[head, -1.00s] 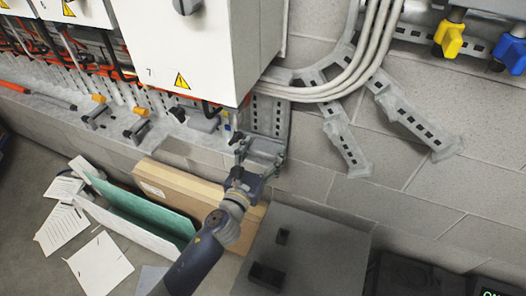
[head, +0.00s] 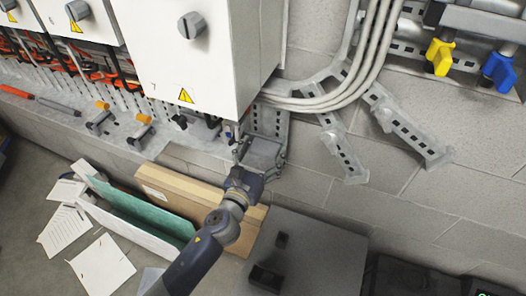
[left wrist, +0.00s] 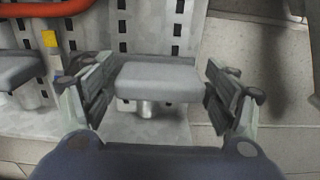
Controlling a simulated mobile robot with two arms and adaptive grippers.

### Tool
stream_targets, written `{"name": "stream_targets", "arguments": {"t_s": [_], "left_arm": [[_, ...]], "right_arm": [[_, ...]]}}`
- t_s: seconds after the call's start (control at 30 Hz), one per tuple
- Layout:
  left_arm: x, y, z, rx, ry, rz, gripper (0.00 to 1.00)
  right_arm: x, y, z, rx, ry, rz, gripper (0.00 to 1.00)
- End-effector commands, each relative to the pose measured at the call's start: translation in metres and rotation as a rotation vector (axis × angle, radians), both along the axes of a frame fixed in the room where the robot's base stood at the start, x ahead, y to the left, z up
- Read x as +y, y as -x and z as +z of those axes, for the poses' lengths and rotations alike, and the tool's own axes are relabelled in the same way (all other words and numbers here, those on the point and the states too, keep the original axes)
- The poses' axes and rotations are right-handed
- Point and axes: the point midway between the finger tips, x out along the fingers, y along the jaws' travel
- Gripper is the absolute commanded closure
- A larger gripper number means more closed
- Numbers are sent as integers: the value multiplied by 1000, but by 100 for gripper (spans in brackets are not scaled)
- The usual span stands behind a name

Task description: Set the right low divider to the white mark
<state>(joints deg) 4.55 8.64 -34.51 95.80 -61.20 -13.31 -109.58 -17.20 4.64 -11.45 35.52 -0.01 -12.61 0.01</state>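A smooth grey block (left wrist: 157,82) stands on a short round post in the left wrist view. My left gripper (left wrist: 158,95) is open, with one finger on each side of the block and a gap visible at both sides. In the head view my left gripper (head: 260,157) is low at the wall, just below the right corner of the white cabinet (head: 190,60). A second grey block (left wrist: 20,70) shows at the left in the wrist view. I cannot tell a white mark, or which part is the named divider. My right gripper is not in view.
Grey cables (head: 335,95) and slotted brackets (head: 410,135) run right of the gripper. Yellow (head: 440,55) and blue (head: 498,68) handles hang upper right. Below are a cardboard box (head: 185,190), a green-lined folder (head: 140,212), papers (head: 100,265) and a dark grey box (head: 315,255).

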Motion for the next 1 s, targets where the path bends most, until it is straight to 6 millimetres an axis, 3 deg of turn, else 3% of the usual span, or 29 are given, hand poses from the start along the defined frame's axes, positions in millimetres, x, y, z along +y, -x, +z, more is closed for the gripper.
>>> {"name": "stream_targets", "arguments": {"t_s": [0.37,0.8,1.0], "left_arm": [[4,10,-2,4,-2,0,21],[36,88,-2,5,-2,0,21],[44,106,-2,3,1,1,21]], "right_arm": [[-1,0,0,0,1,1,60],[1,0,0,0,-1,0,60],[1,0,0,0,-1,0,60]]}}
